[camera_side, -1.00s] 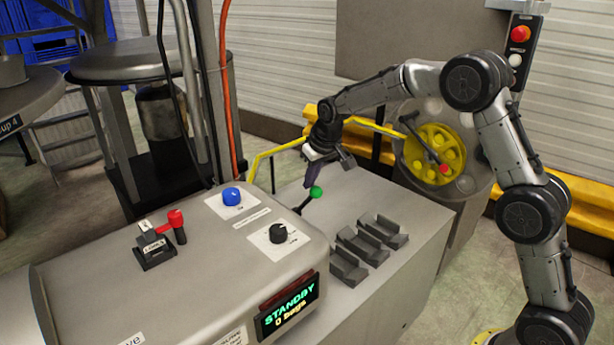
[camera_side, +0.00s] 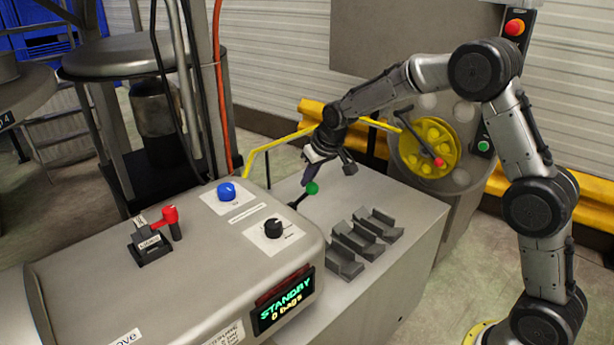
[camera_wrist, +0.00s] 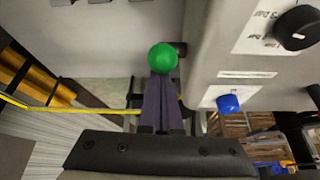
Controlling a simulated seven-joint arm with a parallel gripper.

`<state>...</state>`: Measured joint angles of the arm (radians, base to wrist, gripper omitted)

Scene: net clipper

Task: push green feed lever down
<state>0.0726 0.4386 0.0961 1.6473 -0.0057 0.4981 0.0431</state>
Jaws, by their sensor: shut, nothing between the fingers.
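The green feed lever is a dark stick with a green ball knob (camera_side: 312,188), slanting up and outward from the right side of the grey machine housing (camera_side: 190,262). My gripper (camera_side: 315,181) is shut and empty, with its fingers pointing down just behind and above the knob. In the wrist view the green ball (camera_wrist: 162,57) sits right at the tips of my closed fingers (camera_wrist: 160,80). I cannot tell whether the tips touch it. The lever's stick is mostly hidden in the wrist view.
A blue knob (camera_side: 227,191), a black dial (camera_side: 273,228) and a red-handled lever (camera_side: 168,215) stand on the housing. A display (camera_side: 285,300) reads STANDBY, 0 bags. Dark grey brackets (camera_side: 362,240) sit on the lower surface to the right. A yellow rail (camera_side: 275,146) runs behind.

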